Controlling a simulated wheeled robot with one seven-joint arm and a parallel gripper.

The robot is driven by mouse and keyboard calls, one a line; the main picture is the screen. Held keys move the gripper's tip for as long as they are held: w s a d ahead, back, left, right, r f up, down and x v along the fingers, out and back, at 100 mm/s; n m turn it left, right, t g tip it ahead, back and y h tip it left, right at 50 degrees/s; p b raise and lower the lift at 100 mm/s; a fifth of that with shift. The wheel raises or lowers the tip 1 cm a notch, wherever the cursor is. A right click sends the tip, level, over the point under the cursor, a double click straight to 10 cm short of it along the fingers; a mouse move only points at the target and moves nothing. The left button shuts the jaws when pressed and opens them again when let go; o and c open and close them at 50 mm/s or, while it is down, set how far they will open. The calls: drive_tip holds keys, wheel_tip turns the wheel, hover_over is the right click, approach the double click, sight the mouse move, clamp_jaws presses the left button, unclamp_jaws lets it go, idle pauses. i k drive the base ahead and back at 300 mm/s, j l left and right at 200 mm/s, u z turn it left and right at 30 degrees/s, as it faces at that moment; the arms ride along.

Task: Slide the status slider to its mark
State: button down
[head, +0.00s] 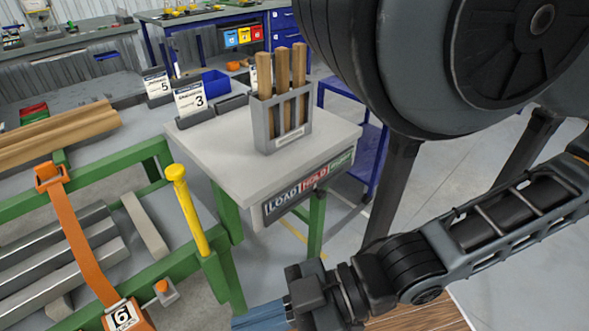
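The status slider board (285,207) is a dark strip on the front edge of the small grey-topped table. My gripper (296,303) is at the bottom centre, below and apart from the board. Its fingertips are not clear, so I cannot tell whether it is open or shut.
A grey holder (268,142) with wooden handles stands on the small table (208,148), beside number cards 5 and 3 (190,100). A green rack (100,267) with metal bars, an orange strap (83,243) and a yellow post (188,210) stands left. Open floor (460,175) lies right.

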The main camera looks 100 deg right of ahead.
sight(321, 194)
drive_tip(key=j+z, duration=0.1)
drive_tip(key=z, duration=1.9)
drive_tip(key=k+j+z, duration=0.5)
drive_tip(key=k+j, duration=0.15)
